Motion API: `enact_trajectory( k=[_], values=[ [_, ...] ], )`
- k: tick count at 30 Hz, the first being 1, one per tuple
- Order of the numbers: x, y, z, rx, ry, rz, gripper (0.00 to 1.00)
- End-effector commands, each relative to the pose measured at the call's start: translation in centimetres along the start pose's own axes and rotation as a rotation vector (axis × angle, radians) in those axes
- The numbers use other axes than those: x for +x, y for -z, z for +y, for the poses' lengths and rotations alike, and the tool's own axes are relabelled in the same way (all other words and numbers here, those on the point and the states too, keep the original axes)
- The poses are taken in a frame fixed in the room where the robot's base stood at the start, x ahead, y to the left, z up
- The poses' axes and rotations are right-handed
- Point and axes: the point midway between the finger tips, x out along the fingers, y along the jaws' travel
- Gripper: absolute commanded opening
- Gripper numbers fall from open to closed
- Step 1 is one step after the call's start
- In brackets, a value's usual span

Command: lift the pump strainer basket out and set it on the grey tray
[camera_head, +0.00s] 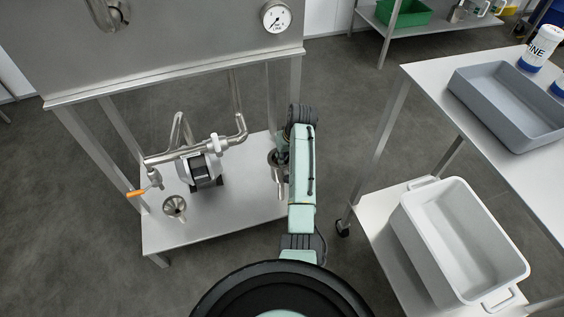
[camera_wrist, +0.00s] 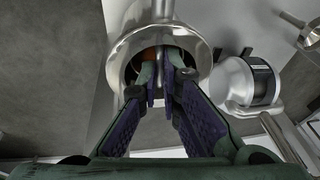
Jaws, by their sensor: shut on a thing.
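The steel strainer housing (camera_wrist: 120,55) is open at the top and fills the upper middle of the wrist view. In the head view the housing (camera_head: 274,160) stands on the shelf's right side, partly hidden by my arm. My gripper (camera_wrist: 163,82) reaches down into its round mouth, fingers nearly together. It is shut on the strainer basket, which is mostly hidden by the fingers and rim. A small orange-brown patch (camera_wrist: 146,72) shows inside the mouth beside the left finger. The grey tray (camera_head: 480,112) lies empty on the table at the right.
A pump motor (camera_head: 203,172) and steel pipes stand left of the housing. A steel funnel-shaped cup (camera_head: 174,206) and an orange-handled valve (camera_head: 137,192) are farther left. A white tub (camera_head: 410,222) sits on the lower shelf, and a white canister (camera_head: 540,48) stands behind the tray.

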Motion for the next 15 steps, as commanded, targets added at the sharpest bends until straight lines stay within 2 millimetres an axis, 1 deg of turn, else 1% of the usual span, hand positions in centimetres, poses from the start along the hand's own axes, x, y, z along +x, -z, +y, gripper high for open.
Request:
enact_trajectory(
  k=[5,8,11,15],
  values=[
    [-1.0,0.4,-0.1,-0.001,-0.001,0.004,0.00],
    [-2.2,0.7,-0.3,-0.001,-0.001,0.004,0.00],
    [-3.8,1.1,-0.5,-0.002,-0.002,0.005,0.00],
    [-6.4,1.8,-0.9,-0.002,-0.003,0.005,0.00]
  ],
)
